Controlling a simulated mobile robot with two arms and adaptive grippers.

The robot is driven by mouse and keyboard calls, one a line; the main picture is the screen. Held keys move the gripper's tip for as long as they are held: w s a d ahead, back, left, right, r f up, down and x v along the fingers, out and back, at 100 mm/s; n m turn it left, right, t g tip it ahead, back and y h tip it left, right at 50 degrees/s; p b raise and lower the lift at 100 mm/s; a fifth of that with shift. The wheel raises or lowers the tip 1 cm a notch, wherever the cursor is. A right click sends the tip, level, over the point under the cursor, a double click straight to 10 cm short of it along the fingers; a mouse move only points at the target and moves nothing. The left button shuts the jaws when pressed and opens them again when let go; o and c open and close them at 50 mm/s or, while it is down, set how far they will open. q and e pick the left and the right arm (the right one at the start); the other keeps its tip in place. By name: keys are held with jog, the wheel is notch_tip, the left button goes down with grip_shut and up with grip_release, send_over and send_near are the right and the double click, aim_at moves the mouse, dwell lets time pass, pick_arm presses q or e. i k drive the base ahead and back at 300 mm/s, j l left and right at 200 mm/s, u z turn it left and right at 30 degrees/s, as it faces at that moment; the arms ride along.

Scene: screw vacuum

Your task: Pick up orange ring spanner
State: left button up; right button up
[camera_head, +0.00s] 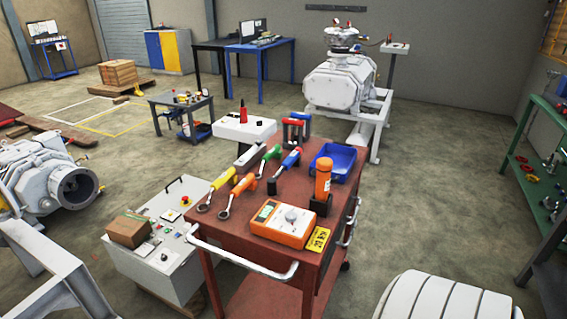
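The orange ring spanner (240,192) lies on top of a dark red tool cart (215,234), near its left side. Its orange handle points away to the upper right and its metal ring end points toward the near left. A yellow-handled spanner (222,180) lies just left of it. A green-handled tool (269,158) and a blue-handled tool with a red end (287,168) lie to its right and behind. Neither of my grippers shows in this view.
An orange meter (284,222), an orange cylindrical tool (322,180), a yellow tag (318,239) and a blue tray (337,162) share the cart top. A white handle bar (240,262) crosses its near edge. A control box (165,262) stands left; the floor right is mostly open.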

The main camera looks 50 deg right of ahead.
aim_at(236, 190)
jog(key=z, duration=1.3)
